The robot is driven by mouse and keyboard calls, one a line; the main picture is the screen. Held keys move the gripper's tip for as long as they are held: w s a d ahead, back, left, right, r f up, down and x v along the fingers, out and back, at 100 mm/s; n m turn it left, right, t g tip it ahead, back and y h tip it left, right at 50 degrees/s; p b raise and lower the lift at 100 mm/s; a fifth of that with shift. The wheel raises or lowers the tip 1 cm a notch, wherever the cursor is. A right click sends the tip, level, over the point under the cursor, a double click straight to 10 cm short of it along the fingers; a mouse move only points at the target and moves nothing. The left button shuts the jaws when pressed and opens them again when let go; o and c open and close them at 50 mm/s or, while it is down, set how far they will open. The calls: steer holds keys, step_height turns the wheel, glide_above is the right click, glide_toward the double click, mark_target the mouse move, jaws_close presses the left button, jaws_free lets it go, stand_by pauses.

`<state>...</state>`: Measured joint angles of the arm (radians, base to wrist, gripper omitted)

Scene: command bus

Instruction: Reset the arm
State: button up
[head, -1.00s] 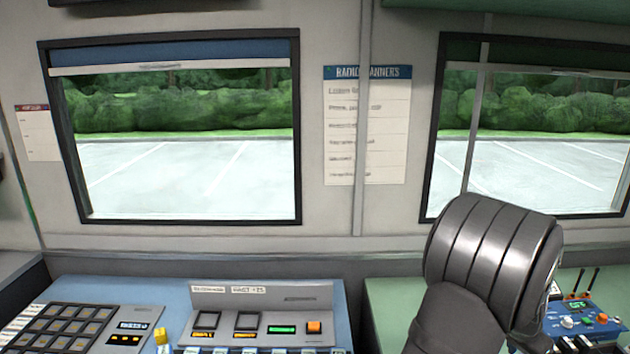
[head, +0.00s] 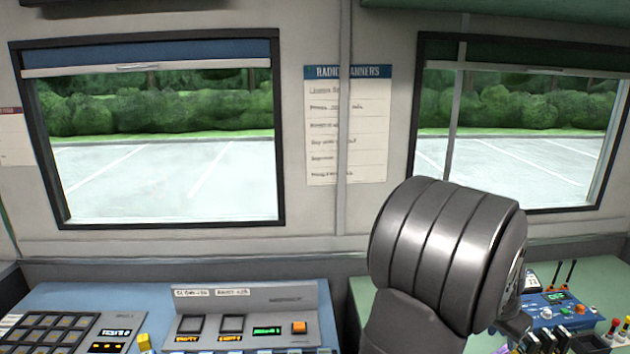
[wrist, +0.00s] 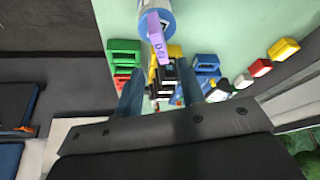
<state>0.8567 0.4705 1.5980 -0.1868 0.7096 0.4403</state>
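My gripper (wrist: 160,85) shows in the wrist view with its two dark blue fingers apart. Several small coloured items, yellow, black and red, lie beyond the gap between them on the pale green desk (wrist: 225,40). I see nothing clearly clamped, though the gap is cluttered. In the head view my grey arm fills the lower right, and the gripper is mostly hidden behind it, above the green desk.
A blue radio (head: 560,308) with knobs and antennas stands right of my arm. A grey panel (head: 290,310) with lit displays and a keypad (head: 45,335) sit on the blue desk. Green (wrist: 124,48) and blue (wrist: 207,64) blocks flank the fingers. A tagged cylinder (wrist: 148,8) is beyond.

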steer(key=x, duration=0.7)
steer(key=shift+d+f, duration=0.15)
steer(key=shift+f, duration=0.15)
steer(key=shift+w+d+f, duration=0.15)
step_height(320, 180, up, 4)
steer(key=shift+f, duration=0.2)
steer(key=s+d+r, duration=0.2)
steer(key=s+r, duration=0.5)
steer(key=s, duration=0.4)
steer(key=m+g, duration=0.1)
steer(key=m, duration=0.3)
glide_above(502, 351)
steer(key=w+d, duration=0.4)
steer(key=w, duration=0.1)
step_height(502, 351, down, 4)
steer(key=w+a+f+m, duration=0.1)
steer(key=w+a+f, duration=0.1)
steer(key=w, duration=0.5)
steer(key=w+a+f+m+g, duration=0.1)
steer(key=w+a+f+m, duration=0.1)
steer(key=w, duration=0.5)
steer(key=shift+w+f+g, duration=0.3)
steer(key=shift+w+f, duration=0.05)
steer(key=shift+f, duration=0.35)
